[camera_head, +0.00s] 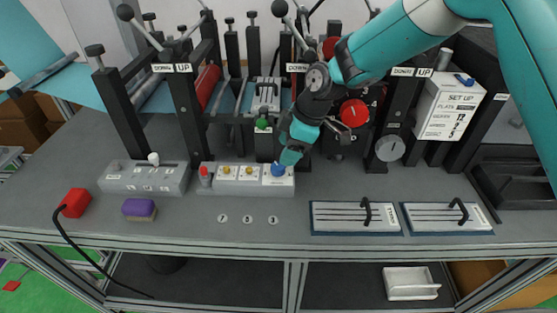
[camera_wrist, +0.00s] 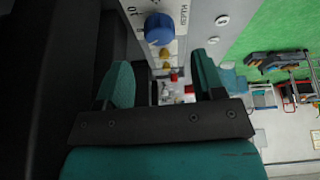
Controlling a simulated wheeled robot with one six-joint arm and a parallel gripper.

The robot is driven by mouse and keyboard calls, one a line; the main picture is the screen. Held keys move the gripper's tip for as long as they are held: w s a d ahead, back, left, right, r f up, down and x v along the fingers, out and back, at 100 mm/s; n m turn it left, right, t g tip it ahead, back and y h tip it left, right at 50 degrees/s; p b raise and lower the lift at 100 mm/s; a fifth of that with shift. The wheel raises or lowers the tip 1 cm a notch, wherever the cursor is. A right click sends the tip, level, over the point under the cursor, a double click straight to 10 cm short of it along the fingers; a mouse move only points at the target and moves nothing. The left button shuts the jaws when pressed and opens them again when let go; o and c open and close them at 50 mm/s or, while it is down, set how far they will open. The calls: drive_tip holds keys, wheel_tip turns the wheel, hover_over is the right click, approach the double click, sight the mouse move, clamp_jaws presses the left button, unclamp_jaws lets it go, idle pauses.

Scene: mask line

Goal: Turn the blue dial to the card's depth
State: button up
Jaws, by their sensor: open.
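The blue dial (camera_head: 278,170) sits at the right end of a pale panel on the grey control box (camera_head: 245,190). My gripper (camera_head: 290,156) is just above and behind the dial, pointing down. In the wrist view the dial (camera_wrist: 158,28) shows beyond the two teal fingers of my gripper (camera_wrist: 163,80). The fingers are apart with nothing between them, and I see no contact with the dial. The white SET UP card (camera_head: 450,105) stands at the right; its small lines and numbers are hard to read. The dial's exact setting is not readable.
Yellow knobs (camera_head: 247,171) and a red knob (camera_head: 205,174) share the box. Another switch box (camera_head: 145,178) is at left. Black posts and rollers stand behind. Two handled plates (camera_head: 355,217) lie at right. The bench front has three small numbered discs (camera_head: 248,219).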

sight(278, 166)
drive_tip(key=p+x, duration=0.1)
drive_tip(key=x, duration=0.5)
drive_tip(key=shift+f, duration=0.1)
drive_tip(key=c, duration=0.9)
